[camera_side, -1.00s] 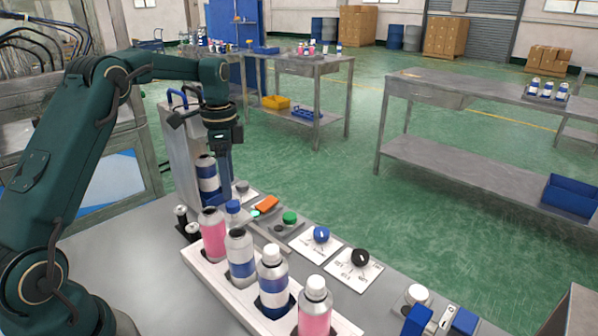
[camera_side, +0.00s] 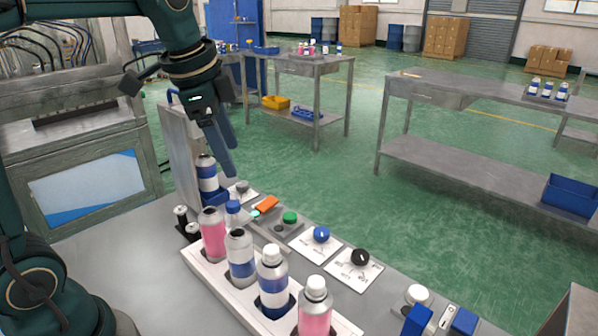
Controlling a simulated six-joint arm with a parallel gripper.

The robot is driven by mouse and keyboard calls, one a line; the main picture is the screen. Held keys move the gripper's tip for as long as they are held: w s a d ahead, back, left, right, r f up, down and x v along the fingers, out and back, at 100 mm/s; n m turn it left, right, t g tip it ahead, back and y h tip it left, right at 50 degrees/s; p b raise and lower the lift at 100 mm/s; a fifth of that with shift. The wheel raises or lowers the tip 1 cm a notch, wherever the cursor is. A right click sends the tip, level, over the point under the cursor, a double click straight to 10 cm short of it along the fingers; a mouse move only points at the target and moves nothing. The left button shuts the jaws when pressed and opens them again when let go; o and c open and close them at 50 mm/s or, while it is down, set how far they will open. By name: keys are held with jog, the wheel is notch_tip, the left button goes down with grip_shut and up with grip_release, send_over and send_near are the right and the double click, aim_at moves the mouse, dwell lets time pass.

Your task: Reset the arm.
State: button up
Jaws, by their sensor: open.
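My gripper (camera_side: 222,150) is in the upper left of the side view. It points down and slightly right, with its jaws open and nothing between them. It hangs above and a little right of a blue-and-white can (camera_side: 207,178) standing at the crimping machine (camera_side: 180,140). The gripper looks apart from that can, though the depth between them is hard to judge. My arm reaches up past the top of the picture.
A white rack (camera_side: 215,272) holds several pink or blue-and-white cans in a row. Beside it are a green button (camera_side: 290,217), a blue knob (camera_side: 321,234) and a black knob (camera_side: 360,257). Grey tables (camera_side: 440,90) stand behind, with open green floor between.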

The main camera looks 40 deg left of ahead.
jog(key=s+d+f+n+t, duration=0.1)
jog(key=s+d+f+n, duration=0.1)
jog(key=s, duration=0.4)
jog(key=s+d+f+n+t, duration=0.1)
jog(key=s+d+f+n, duration=0.2)
jog(key=s+n, duration=0.3)
jog(key=shift+s+d+f+h, duration=0.25)
jog(key=shift+d+f+h, duration=0.1)
jog(key=shift+f+h, duration=0.1)
